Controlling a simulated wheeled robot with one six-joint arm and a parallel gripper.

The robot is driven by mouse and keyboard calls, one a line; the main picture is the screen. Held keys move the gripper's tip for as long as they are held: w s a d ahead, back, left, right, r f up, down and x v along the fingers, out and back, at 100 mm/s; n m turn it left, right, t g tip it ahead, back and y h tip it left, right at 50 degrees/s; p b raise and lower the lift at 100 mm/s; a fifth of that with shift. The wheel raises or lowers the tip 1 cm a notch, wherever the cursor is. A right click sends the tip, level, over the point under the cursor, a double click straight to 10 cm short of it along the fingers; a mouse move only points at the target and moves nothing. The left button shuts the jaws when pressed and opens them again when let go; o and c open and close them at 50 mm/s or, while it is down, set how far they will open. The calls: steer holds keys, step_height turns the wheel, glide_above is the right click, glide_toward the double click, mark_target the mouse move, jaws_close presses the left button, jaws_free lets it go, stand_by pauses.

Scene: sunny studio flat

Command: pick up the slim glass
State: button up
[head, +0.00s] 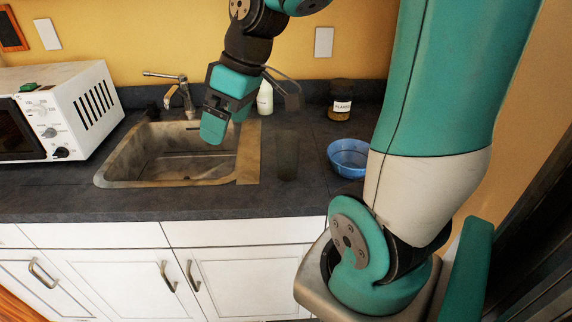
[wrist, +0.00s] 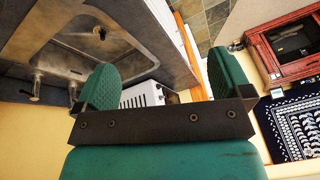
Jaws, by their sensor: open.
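A faint, see-through upright shape (head: 287,155), which looks like the slim glass, stands on the dark counter just right of the sink in the head view. Its outline is hard to make out, and I do not see it in the wrist view. My gripper (head: 226,118) is above the right part of the sink, to the left of the glass and apart from it. In the wrist view my gripper (wrist: 165,82) has its two green fingers spread wide with nothing between them.
The sink (head: 140,168) with its tap (head: 178,92) lies left of the glass. A blue bowl (head: 348,157) and a dark labelled jar (head: 341,100) stand to the right. A white bottle (head: 265,98) is behind my gripper. A white microwave (head: 75,110) fills the left.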

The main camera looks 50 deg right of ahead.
steer(key=d+f+t+h+b, duration=0.1)
steer(key=d, duration=1.1)
steer(key=m+h+b, duration=0.1)
glide_toward(290, 145)
step_height(290, 145, up, 4)
steer(key=d, duration=0.3)
steer(key=shift+t, duration=0.3)
steer(key=x, duration=0.7)
steer(key=s+p+x, duration=0.1)
steer(key=x, duration=0.2)
steer(key=shift+w+f, duration=0.1)
steer(key=shift+f, duration=0.45)
steer(key=shift+p+x, duration=0.75)
steer(key=shift+x, duration=2.3)
steer(key=shift+d, duration=0.1)
steer(key=c, duration=1.1)
